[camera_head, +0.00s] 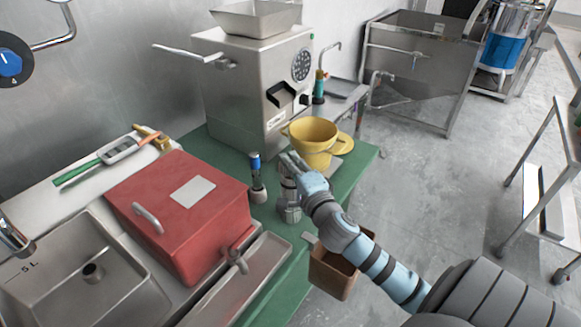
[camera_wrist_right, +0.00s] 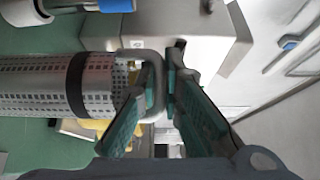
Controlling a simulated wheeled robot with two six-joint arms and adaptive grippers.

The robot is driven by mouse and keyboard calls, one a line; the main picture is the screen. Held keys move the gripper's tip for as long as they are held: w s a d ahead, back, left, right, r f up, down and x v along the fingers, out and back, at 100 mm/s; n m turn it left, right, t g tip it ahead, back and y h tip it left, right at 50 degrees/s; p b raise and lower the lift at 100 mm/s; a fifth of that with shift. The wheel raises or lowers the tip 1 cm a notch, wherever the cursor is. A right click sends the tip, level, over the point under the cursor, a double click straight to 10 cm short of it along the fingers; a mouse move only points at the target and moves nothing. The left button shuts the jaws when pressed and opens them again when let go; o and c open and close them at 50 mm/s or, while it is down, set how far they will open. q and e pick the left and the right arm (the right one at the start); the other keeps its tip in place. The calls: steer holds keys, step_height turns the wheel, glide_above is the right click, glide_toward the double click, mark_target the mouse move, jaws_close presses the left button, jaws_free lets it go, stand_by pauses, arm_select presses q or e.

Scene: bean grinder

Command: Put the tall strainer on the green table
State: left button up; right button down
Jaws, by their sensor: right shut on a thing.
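The tall strainer (camera_head: 290,207) is a grey perforated metal cylinder with a dark band, seen larger in the right wrist view (camera_wrist_right: 40,85). In the head view it is upright over the green table (camera_head: 358,178), between the blue-handled tool and the table's front edge. I cannot tell whether its base touches the tabletop. My right gripper (camera_head: 292,165) is at its upper end. In the right wrist view the fingers (camera_wrist_right: 167,80) are shut on the grey loop at its end. My left gripper is not in view.
A blue-handled tool (camera_head: 256,175) stands left of the strainer. A yellow pot (camera_head: 316,145) is behind it, by the metal grinder (camera_head: 255,90). A red box (camera_head: 180,215) stands left. A brown container (camera_head: 332,277) is at the table's front edge. Green surface shows around the strainer.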

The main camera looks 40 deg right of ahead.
steer(key=shift+r, duration=0.15)
steer(key=c, duration=1.8)
jaws_free()
steer(key=shift+o, duration=0.2)
steer(key=b+v, duration=0.1)
steer(key=v, duration=1.1)
